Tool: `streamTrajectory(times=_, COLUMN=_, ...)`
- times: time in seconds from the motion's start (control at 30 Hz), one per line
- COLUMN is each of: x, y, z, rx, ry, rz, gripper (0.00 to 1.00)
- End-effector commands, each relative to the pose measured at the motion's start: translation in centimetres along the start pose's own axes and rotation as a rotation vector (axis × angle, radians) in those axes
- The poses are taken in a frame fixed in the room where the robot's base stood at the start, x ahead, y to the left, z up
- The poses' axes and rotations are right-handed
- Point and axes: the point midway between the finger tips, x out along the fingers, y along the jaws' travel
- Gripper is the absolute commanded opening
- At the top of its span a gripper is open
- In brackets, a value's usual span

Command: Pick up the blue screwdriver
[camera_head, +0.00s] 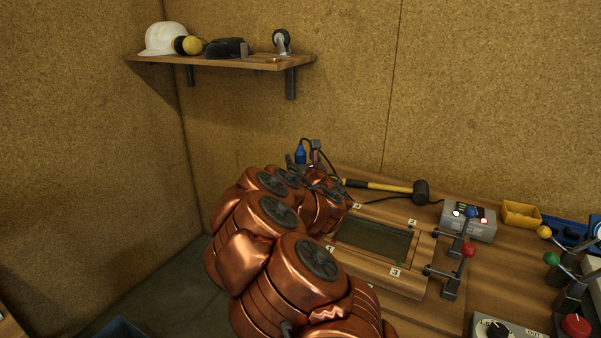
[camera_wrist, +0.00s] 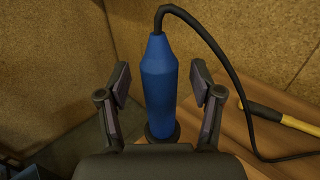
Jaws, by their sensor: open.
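The blue screwdriver (camera_wrist: 160,85) stands upright in the wrist view, with a black cable curving from its top to the right. Its lower end meets a dark round base on the wooden bench. My gripper (camera_wrist: 161,82) is open, with one finger on each side of the blue body and visible gaps between. In the head view the screwdriver (camera_head: 300,154) shows as a small blue piece at the back left corner of the bench. My copper arm hides much of that corner, and my gripper is hard to make out there.
A mallet (camera_head: 420,191) with a yellow handle lies right of the screwdriver. The glass frame (camera_head: 395,280) with numbered corners lies in front. A grey box (camera_head: 468,222), yellow bin (camera_head: 521,214) and levers with coloured knobs fill the right. A shelf (camera_head: 225,62) hangs on the back wall.

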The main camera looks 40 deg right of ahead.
Motion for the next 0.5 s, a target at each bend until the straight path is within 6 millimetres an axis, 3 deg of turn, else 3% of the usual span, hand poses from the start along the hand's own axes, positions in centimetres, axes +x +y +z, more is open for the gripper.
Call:
streamTrajectory(times=0.4, x=0.95, y=0.03, z=-0.06, rx=0.001, ry=0.000, rz=0.000, gripper=0.65)
streamTrajectory(times=0.5, x=0.94, y=0.03, z=-0.05, rx=0.001, ry=0.000, rz=0.000, gripper=0.56)
